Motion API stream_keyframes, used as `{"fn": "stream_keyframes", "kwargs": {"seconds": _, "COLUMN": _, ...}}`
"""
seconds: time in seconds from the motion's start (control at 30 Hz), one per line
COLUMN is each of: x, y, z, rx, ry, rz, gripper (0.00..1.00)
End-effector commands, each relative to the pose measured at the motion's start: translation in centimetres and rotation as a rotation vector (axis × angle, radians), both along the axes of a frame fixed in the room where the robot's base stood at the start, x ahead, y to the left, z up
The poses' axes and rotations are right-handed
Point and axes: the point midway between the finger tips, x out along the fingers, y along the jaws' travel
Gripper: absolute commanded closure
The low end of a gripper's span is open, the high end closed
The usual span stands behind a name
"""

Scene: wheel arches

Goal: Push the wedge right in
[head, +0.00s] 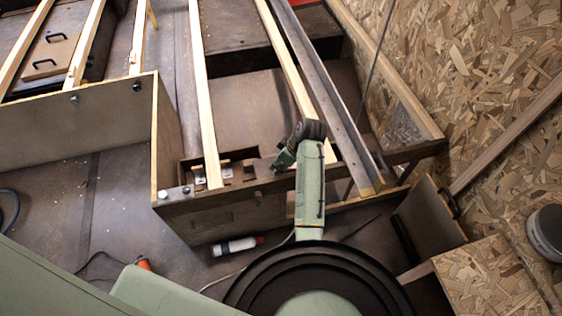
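My arm reaches up from the bottom middle, and its wrist bends left and down over a wooden box frame (222,214). My gripper (278,164) is small and dark, at the right end of the recess in the box's top. I cannot see whether its fingers are apart. Small pale wood pieces (227,172) sit in the recess, left of my gripper. One of these may be the wedge, but I cannot tell which, nor how deep it sits. My wrist and gripper hide the recess's right end.
Long pale battens (204,95) and a grey beam (322,90) run away from me. A white bottle (234,246) lies on the floor in front of the box. A chipboard wall (480,90) bounds the right side.

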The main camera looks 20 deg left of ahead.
Motion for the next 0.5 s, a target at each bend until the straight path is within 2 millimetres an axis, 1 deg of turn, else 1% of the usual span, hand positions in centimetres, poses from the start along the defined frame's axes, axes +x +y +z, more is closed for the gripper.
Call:
{"fn": "stream_keyframes", "kwargs": {"seconds": 0.23, "x": 0.03, "y": 0.04, "z": -0.07, "rx": 0.000, "ry": -0.001, "rz": 0.000, "gripper": 0.65}}
{"fn": "stream_keyframes", "kwargs": {"seconds": 0.5, "x": 0.03, "y": 0.03, "z": -0.05, "rx": 0.000, "ry": -0.001, "rz": 0.000, "gripper": 0.82}}
